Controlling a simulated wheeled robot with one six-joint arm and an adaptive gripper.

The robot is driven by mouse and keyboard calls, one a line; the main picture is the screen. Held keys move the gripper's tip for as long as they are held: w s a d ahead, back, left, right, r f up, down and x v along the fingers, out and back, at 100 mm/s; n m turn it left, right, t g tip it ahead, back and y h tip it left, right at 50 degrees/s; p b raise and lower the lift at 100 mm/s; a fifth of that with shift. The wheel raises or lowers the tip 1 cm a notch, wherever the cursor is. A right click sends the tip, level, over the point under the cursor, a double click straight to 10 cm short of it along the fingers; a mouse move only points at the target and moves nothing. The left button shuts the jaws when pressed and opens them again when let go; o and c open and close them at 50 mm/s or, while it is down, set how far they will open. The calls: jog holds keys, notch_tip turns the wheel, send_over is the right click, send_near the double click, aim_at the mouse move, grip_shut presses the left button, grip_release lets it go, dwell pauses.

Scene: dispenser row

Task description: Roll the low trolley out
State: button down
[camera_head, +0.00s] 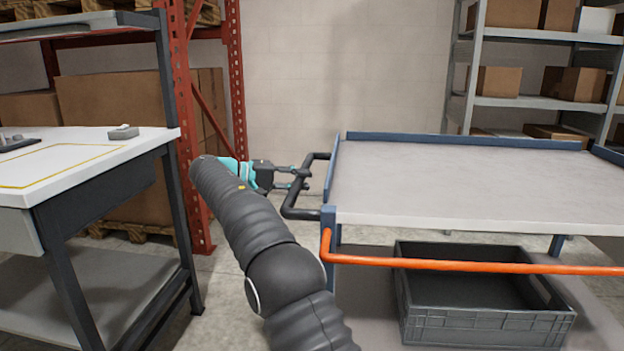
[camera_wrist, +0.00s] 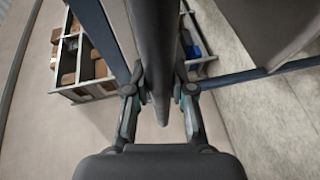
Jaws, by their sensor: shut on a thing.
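The trolley (camera_head: 440,185) has a grey top with blue edging and stands at the right in the head view. A black bar handle (camera_head: 303,214) sticks out from its left end. My gripper (camera_head: 299,180) is at this handle, with its fingers on the upright part of the bar. In the wrist view the dark bar (camera_wrist: 153,45) runs between the two fingers of my gripper (camera_wrist: 160,93), which is shut on it. The exact contact is partly hidden by the bar.
An orange rail (camera_head: 470,266) runs along the trolley's near side, above a grey crate (camera_head: 485,328). A white-topped workbench (camera_head: 75,150) stands at left. A red rack (camera_head: 190,130) and a grey shelf with boxes (camera_head: 535,103) stand behind. Bare floor shows between bench and trolley.

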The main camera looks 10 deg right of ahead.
jog(key=shift+w+a, duration=0.15)
jog(key=shift+a, duration=0.35)
